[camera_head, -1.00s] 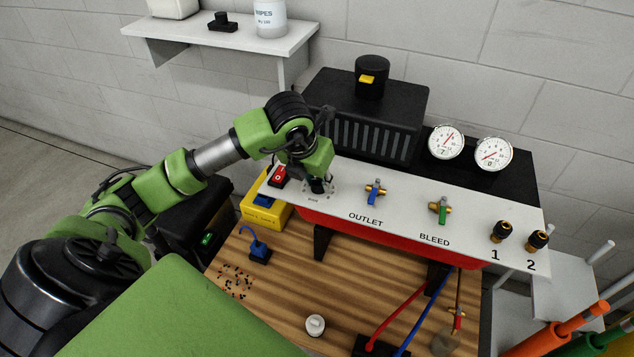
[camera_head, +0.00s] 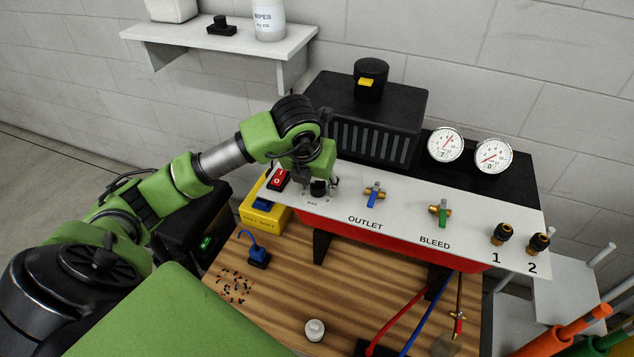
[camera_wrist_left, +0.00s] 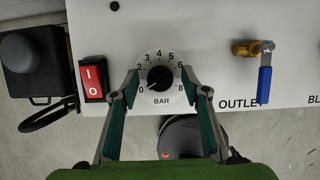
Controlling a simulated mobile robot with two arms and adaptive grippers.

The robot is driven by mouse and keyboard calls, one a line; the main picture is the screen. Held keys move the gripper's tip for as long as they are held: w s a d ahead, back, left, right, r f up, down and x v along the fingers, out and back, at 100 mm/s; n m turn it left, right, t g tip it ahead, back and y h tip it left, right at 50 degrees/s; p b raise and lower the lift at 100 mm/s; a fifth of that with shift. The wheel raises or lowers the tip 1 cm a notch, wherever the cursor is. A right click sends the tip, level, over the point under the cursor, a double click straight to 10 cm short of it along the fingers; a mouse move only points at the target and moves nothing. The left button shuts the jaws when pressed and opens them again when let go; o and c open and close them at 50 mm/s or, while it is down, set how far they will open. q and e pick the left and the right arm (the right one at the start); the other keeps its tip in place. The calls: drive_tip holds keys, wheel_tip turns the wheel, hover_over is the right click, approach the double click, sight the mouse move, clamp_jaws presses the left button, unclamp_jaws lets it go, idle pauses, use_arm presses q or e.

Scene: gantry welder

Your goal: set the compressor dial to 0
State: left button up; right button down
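The compressor dial (camera_wrist_left: 160,78) is a black knob on a round white scale marked 0 to 8 with BAR below. A short white mark on the knob points to the lower left, close to the 0. In the head view the dial (camera_head: 319,188) shows on the white panel, below my left gripper's wrist. My left gripper (camera_wrist_left: 159,73) is open. Its two fingers stand on either side of the knob, with visible gaps, and hold nothing. My right gripper is in neither view.
A red rocker switch (camera_wrist_left: 93,79) sits just left of the dial. The blue OUTLET valve (camera_head: 374,195) and green BLEED valve (camera_head: 440,212) are to its right. Two gauges (camera_head: 445,144) stand behind the panel. The wooden table (camera_head: 290,275) lies below, with hoses at its right.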

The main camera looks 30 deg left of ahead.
use_arm(q)
drive_tip(key=v, duration=1.2)
idle(0.5)
